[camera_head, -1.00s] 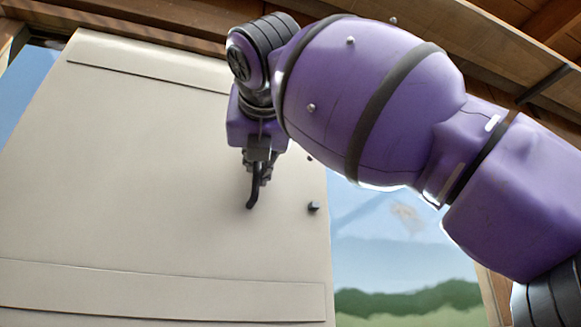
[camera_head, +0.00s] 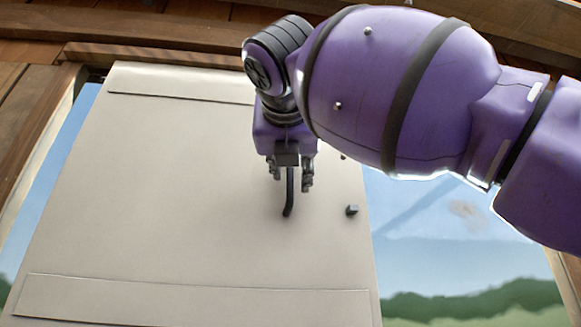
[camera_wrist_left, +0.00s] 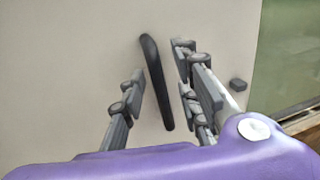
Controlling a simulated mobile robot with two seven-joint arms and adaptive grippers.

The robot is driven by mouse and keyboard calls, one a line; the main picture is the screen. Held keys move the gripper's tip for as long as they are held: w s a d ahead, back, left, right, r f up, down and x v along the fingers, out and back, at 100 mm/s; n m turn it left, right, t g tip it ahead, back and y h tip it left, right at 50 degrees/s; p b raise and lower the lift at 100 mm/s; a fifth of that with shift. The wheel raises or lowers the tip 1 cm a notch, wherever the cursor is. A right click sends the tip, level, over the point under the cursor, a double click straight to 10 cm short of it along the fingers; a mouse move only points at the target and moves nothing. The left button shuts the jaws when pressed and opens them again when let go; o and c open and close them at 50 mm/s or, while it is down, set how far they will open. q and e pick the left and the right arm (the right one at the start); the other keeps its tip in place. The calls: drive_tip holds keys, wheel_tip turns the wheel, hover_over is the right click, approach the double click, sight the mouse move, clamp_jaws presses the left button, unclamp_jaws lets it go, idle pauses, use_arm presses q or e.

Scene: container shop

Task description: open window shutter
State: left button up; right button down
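A pale beige shutter panel (camera_head: 200,190) covers much of the window in the head view. A dark, slightly curved handle (camera_head: 289,195) stands on it, and it also shows upright and slightly tilted in the left wrist view (camera_wrist_left: 156,80). My left gripper (camera_head: 290,178) is open, with one finger on each side of the handle. In the left wrist view the fingers (camera_wrist_left: 163,92) show gaps to the handle on both sides. Whether the handle's depth lies fully between them I cannot tell. My right gripper is not in view.
A small dark block (camera_head: 352,210) sits on the panel right of the handle. Sky and green hills show beside the panel at both sides. Wooden frame boards (camera_head: 150,50) run along the top and left. My purple arm covers the upper right.

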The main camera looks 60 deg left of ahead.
use_arm(q)
drive_tip(key=v, duration=1.2)
idle(0.3)
